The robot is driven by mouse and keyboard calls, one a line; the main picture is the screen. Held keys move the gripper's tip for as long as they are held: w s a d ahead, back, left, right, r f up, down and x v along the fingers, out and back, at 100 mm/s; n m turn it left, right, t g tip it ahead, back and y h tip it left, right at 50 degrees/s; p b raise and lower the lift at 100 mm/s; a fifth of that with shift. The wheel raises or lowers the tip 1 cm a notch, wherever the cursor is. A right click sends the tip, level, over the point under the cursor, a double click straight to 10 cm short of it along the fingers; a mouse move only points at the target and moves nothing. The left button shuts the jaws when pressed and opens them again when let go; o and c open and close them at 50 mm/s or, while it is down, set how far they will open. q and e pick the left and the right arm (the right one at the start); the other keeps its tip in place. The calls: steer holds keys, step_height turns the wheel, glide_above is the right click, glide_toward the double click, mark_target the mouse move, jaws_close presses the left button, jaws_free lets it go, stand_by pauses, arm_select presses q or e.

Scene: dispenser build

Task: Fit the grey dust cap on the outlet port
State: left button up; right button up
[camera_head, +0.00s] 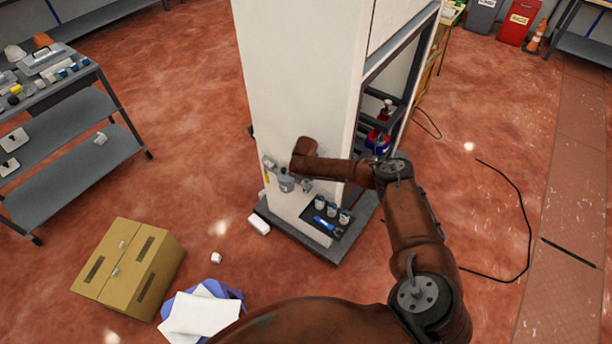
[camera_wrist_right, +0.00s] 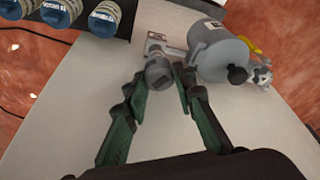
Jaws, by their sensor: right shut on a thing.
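The white dispenser cabinet (camera_head: 300,90) stands in the middle of the head view, with my right arm reaching across its front. My right gripper (camera_wrist_right: 158,82) shows green fingers in the wrist view, shut on a small round grey piece, apparently the dust cap (camera_wrist_right: 158,74). Just beyond it is a grey fitting with a small label plate (camera_wrist_right: 156,46), apparently the outlet port. The cap overlaps this fitting in the picture; I cannot tell whether it is seated. A grey canister (camera_wrist_right: 218,52) with a black knob sits beside the right finger. My left gripper is not in view.
A yellow lever (camera_wrist_right: 247,42) and a silver valve (camera_wrist_right: 262,76) are close to the canister. A dark ledge (camera_head: 345,232) holds several small cans. Floor at right holds a black cable.

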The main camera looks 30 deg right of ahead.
steer(key=shift+f+b, duration=0.5)
steer(key=shift+f, duration=0.55)
stand_by(0.4)
steer(key=o, duration=1.2)
steer(key=shift+c, duration=0.2)
steer(key=o, duration=0.3)
steer(key=shift+r, duration=0.15)
steer(key=shift+d+r+p, duration=0.1)
steer(key=shift+r+p, duration=2.8)
steer(key=shift+r, duration=0.05)
